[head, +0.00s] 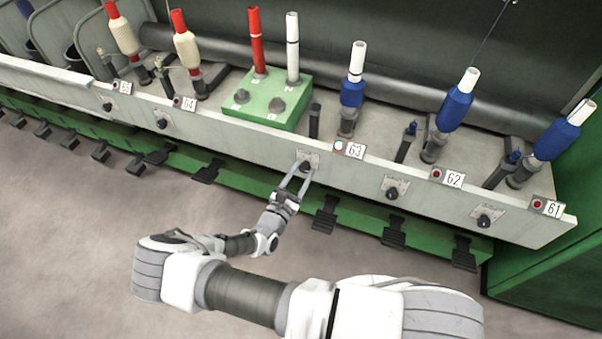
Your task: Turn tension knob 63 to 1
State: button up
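Tension knob 63 (305,167) is a small dark knob on a light scale plate on the front rail, below and left of the label 63 (355,150). The scale marks are too small to read, so its setting cannot be told. My gripper (306,168) reaches up to it from below, with its two pale fingers apart, one on each side of the knob. I cannot tell whether the fingers touch the knob. The round lamp (339,146) beside the label looks pale.
Similar knobs sit under label 62 (454,179) and label 61 (552,208), each with a red lamp. A green block (262,103) with spools stands above the rail. Black pedals (325,214) hang below it. The floor (75,215) at left is clear.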

grip_shut()
jog(key=n, duration=0.5)
jog(key=shift+f, duration=0.1)
jog(key=n, duration=0.4)
jog(key=shift+n+t, duration=0.4)
jog(key=n, duration=0.5)
jog(key=shift+f+n+y+b, duration=0.1)
jog(key=shift+n+y+b, duration=0.2)
jog(key=shift+n+b, duration=0.1)
jog(key=shift+n+t+y, duration=0.3)
jog(key=shift+n, duration=2.2)
